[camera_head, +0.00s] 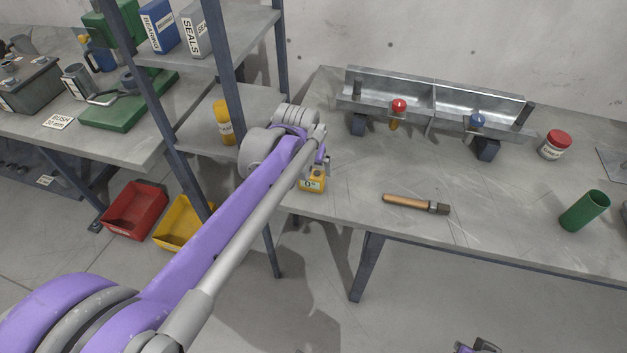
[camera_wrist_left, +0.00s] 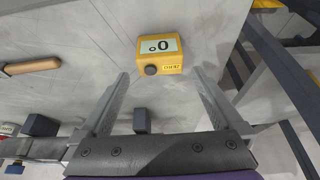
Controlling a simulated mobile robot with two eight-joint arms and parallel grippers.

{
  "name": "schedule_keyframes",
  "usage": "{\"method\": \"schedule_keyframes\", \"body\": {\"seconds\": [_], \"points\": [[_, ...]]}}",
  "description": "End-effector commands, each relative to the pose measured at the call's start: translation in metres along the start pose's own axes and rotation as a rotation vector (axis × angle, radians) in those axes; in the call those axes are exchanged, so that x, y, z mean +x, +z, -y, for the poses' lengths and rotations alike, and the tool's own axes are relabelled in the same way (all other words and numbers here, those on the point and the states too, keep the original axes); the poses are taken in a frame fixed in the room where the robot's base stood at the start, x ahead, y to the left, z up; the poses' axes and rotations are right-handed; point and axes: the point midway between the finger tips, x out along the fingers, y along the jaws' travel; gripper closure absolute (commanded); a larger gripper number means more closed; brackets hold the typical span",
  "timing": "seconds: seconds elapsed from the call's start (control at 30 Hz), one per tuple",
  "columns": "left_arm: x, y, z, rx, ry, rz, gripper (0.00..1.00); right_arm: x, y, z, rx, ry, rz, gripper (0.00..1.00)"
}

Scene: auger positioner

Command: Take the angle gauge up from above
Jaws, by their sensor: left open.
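The angle gauge (camera_head: 312,185) is a small yellow box near the front left edge of the right-hand table. In the left wrist view the gauge (camera_wrist_left: 172,62) shows a pale display reading 0 and a dark round knob. My left gripper (camera_wrist_left: 161,75) is open and empty, its two fingers pointing towards the gauge, one to each side in the picture. In the head view my left gripper (camera_head: 322,164) is just above and behind the gauge, partly hidden by its own arm. A purple and grey piece, apparently my right gripper (camera_head: 478,347), is cut off at the bottom edge.
A wooden-handled tool (camera_head: 408,203) lies right of the gauge. A metal trough (camera_head: 430,98) with red and blue knobs stands at the back. A shelf post (camera_head: 222,75) rises left. Tabletop around the gauge is clear.

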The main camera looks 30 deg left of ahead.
Motion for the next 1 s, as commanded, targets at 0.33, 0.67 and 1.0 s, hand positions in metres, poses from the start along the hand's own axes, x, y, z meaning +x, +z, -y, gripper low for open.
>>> {"method": "schedule_keyframes", "body": {"seconds": [0.33, 0.67, 1.0], "points": [[0.041, 0.005, 0.002, 0.001, 0.000, 0.000, 0.00, 0.003, 0.002, 0.000, 0.000, 0.000, 0.001, 1.00], [0.057, 0.005, 0.002, 0.001, 0.000, 0.000, 0.00, 0.004, 0.003, 0.000, 0.000, 0.000, 0.002, 1.00], [0.057, 0.005, 0.002, 0.001, 0.000, 0.000, 0.47, 0.004, 0.003, 0.000, 0.000, 0.000, 0.002, 1.00]]}}
